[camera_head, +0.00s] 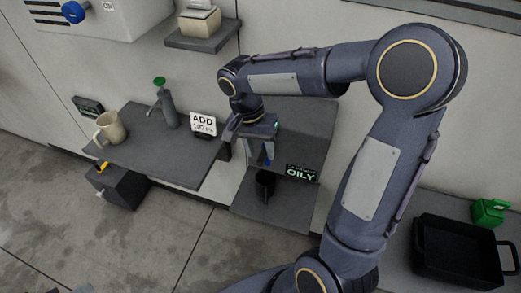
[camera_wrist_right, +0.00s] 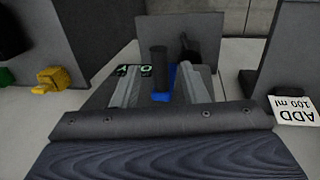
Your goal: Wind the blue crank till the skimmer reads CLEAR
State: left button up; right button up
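The display's green letters (camera_wrist_right: 136,70) show partly behind the left finger. My left gripper is not in view.
A dark cup (camera_head: 264,184) stands below the crank. An ADD 100 ml sign (camera_head: 203,123), a green-topped tap (camera_head: 168,108) and a beige mug (camera_head: 110,128) are to the left. A black tray (camera_head: 455,252) and green item (camera_head: 488,211) are at right.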

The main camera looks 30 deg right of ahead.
jog(key=shift+s+f, duration=0.1)
jog(key=shift+f, duration=0.45)
jog(key=shift+c, duration=0.2)
grip_shut()
jog(key=shift+d, duration=0.1)
jog(key=shift+s+d+f+t+y+b, duration=0.2)
jog(key=shift+s+d+t+y+b, duration=0.5)
jog(key=shift+b, duration=0.65)
jog(key=shift+s+d+f+t+y+b, duration=0.3)
jog(key=shift+s+t+y+b, duration=0.35)
jog(key=shift+t+b, duration=0.55)
jog(key=shift+s+d+f+t+y+b, duration=0.15)
jog(key=shift+s+d+t+y+b, duration=0.6)
jog(key=shift+b, duration=0.75)
jog(key=shift+w+a, duration=0.15)
jog(key=shift+w, duration=0.05)
